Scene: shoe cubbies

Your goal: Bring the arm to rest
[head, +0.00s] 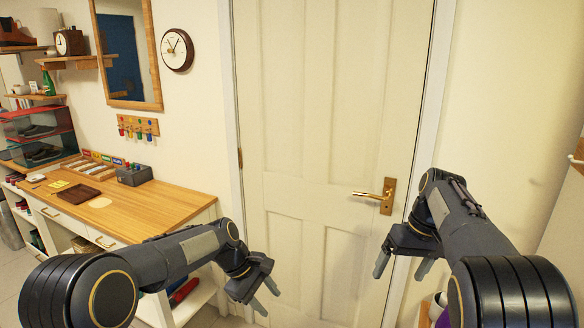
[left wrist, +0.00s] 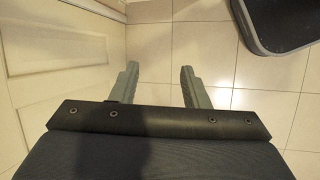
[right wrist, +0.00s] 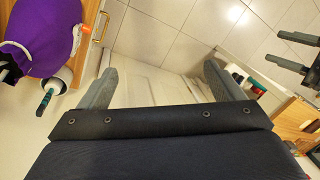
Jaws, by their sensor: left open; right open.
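My left gripper (head: 266,298) hangs in front of the lower part of the white door, with its fingers apart and nothing between them. In the left wrist view its two fingers (left wrist: 160,88) point over bare floor tiles. My right gripper (head: 402,268) is in front of the door's right edge, below the brass handle. Its fingers are apart and empty, and they also show in the right wrist view (right wrist: 158,88). Both arms are raised and bent, and neither gripper touches anything that I can see.
The white door (head: 320,110) with its brass handle (head: 386,194) stands ahead. A wooden-topped bench (head: 150,208) is at the left, with a tray and small items. A purple item (right wrist: 42,38) lies near the right gripper. Tiled floor (left wrist: 185,50) is clear below the left gripper.

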